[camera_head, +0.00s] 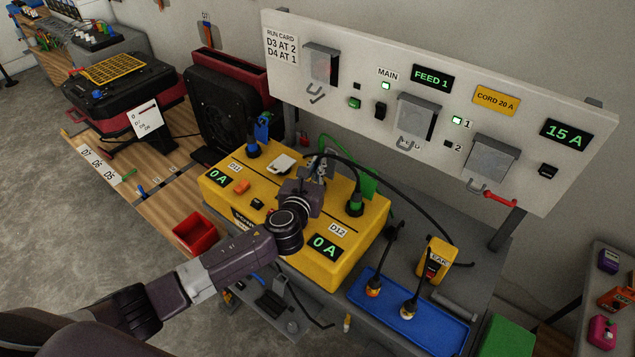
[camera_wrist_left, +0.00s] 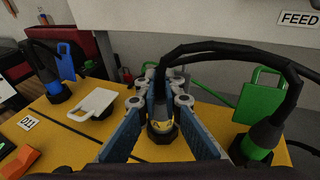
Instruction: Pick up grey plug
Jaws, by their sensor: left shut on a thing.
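My left gripper (camera_head: 318,172) reaches over the yellow box (camera_head: 320,270) from the left in the head view. In the left wrist view, its two blue-padded fingers (camera_wrist_left: 160,112) are shut around a dark grey plug (camera_wrist_left: 159,94) with a black cable leaving its top. In the head view the gripper mostly hides the plug. My right gripper is not in view.
A green plug (camera_head: 355,203) stands right of the gripper and a blue plug (camera_head: 252,146) left of it, both upright on the box. Black cables arch close by. A blue tray (camera_head: 437,326) with cables lies to the right, and the switch panel (camera_head: 555,190) rises behind.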

